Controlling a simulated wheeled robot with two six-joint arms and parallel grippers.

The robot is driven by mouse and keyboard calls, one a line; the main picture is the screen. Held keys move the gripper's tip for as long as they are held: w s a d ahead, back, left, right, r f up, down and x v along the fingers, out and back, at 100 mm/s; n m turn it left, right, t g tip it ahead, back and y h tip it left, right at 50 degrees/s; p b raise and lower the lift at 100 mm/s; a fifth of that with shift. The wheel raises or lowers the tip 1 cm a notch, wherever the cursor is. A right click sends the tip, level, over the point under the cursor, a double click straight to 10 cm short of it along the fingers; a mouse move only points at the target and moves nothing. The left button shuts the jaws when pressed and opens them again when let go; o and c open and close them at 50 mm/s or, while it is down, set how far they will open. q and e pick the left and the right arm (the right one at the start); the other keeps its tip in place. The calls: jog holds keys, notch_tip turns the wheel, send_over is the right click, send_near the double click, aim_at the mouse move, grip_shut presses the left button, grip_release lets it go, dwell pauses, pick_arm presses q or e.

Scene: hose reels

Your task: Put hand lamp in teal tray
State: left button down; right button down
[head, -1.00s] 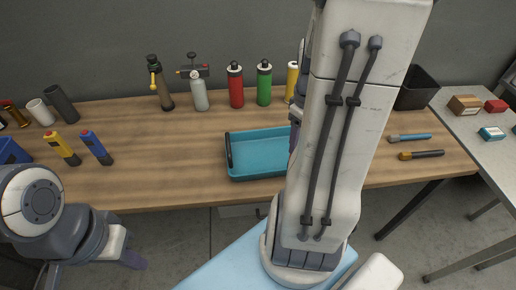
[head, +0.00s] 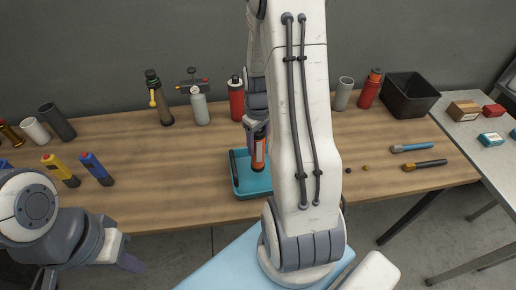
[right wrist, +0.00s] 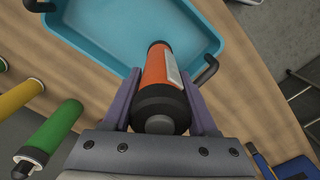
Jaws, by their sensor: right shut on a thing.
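The orange-and-black hand lamp (head: 259,153) hangs in my right gripper (head: 256,130), above the teal tray (head: 238,185). In the right wrist view the lamp (right wrist: 157,68) lies between the two fingers of the right gripper (right wrist: 161,84), which are shut on it. Its orange end points over the near part of the blue-floored tray (right wrist: 120,30). A gap between lamp and tray floor cannot be judged exactly. My right arm hides the tray's right part in the head view. My left gripper (head: 128,262) is low at the left, partly hidden, its opening unclear.
Several bottles stand along the table's back, including a red one (head: 236,97) and a grey one (head: 200,108). A black bin (head: 410,95) is at the back right. Yellow (head: 60,170) and blue (head: 97,168) tools lie left.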

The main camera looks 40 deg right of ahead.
aim_at(258, 152)
notch_tip(258, 152, down, 4)
jog(key=shift+w+r+p, duration=0.1)
jog(key=shift+r+p, duration=0.1)
jog(key=shift+p, duration=0.4)
jog(key=shift+f, duration=0.25)
jog(key=shift+f, duration=0.2)
jog(key=shift+c, duration=0.9)
grip_release()
